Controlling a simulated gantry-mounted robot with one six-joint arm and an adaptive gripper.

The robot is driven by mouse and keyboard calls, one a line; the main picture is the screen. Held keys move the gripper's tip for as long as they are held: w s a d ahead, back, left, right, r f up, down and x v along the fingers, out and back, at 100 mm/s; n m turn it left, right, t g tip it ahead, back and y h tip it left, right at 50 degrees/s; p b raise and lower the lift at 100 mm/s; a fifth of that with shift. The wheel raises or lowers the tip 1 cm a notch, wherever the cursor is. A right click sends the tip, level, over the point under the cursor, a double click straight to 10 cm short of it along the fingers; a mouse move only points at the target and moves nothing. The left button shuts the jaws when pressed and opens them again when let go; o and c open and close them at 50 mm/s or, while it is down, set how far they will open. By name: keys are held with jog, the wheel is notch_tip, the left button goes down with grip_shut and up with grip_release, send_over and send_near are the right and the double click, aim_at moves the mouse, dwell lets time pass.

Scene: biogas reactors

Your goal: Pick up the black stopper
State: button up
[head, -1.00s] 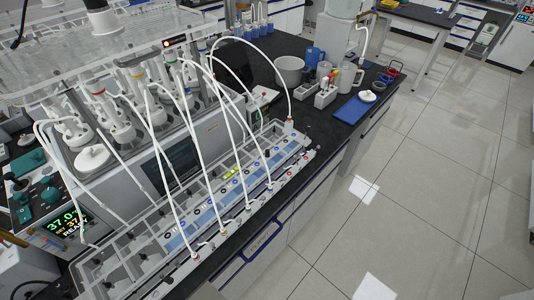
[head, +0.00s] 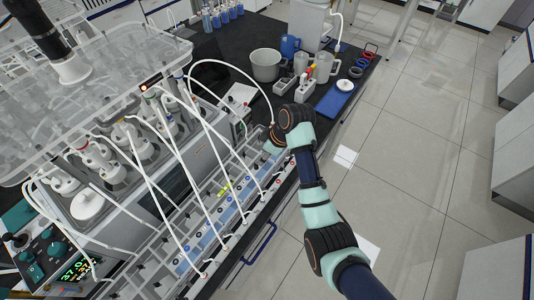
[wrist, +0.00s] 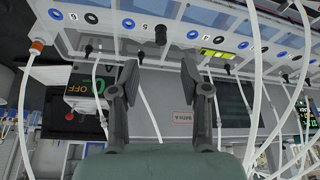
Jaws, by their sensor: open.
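A small black stopper (wrist: 160,35) stands out from the pale rack panel (wrist: 180,12) at the top centre of the wrist view. My gripper (wrist: 160,72) is open and empty, its two dark fingers apart below the stopper in that picture and not touching it. In the head view my arm reaches over the clear rack (head: 225,205) from the right. Its fingers cannot be made out there, and the stopper cannot be picked out. Other small black plugs and rings sit along the same panel, including a black ring (wrist: 90,18).
White tubes (head: 180,200) arch from the reactor vessels (head: 105,165) to the rack, and some hang close to my fingers (wrist: 258,80). A grey pot (head: 266,65), mugs (head: 325,66) and a blue pad (head: 335,101) stand on the black bench. Open floor lies at right.

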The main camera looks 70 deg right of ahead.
aim_at(256, 167)
jog(key=shift+a+x, duration=0.1)
jog(key=shift+x, duration=0.65)
jog(key=shift+a+x, duration=0.15)
jog(key=shift+x, duration=0.55)
jog(key=b+x, duration=0.1)
jog(key=x, duration=0.4)
jog(key=shift+s+d+f, duration=0.1)
jog(key=shift+d+f, duration=0.05)
jog(key=c, duration=0.9)
